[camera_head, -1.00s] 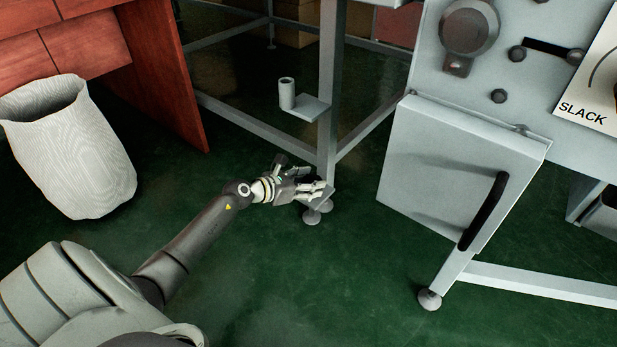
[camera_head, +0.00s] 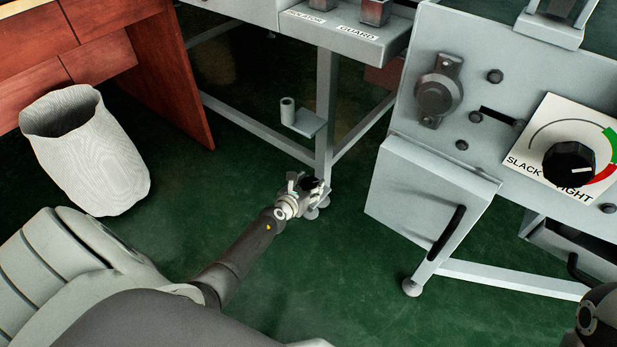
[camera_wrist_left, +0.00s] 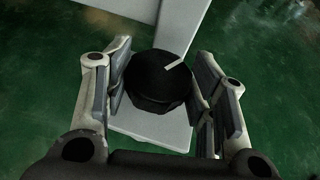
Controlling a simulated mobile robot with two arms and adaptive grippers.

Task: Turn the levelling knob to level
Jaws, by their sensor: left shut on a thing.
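The levelling knob (camera_wrist_left: 155,95) is black and round, with a white pointer line on top. In the left wrist view the line points toward the upper right. The knob stands on a pale plate (camera_wrist_left: 150,130) at the bottom of a grey frame leg (camera_wrist_left: 165,25). My left gripper (camera_wrist_left: 160,88) is shut on the knob, a finger on each side of it. In the head view the left gripper (camera_head: 314,188) is at the foot of the leg (camera_head: 325,110) and mostly hides the knob. My right gripper is not in view.
A grey cabinet door (camera_head: 425,200) with a black handle hangs right of the leg. Above it, a panel has a SLACK/TIGHT dial (camera_head: 568,162). A small shelf (camera_head: 302,122) with a cup-like cylinder sticks out from the leg. A white bin (camera_head: 95,160) stands left. Green floor lies clear in front.

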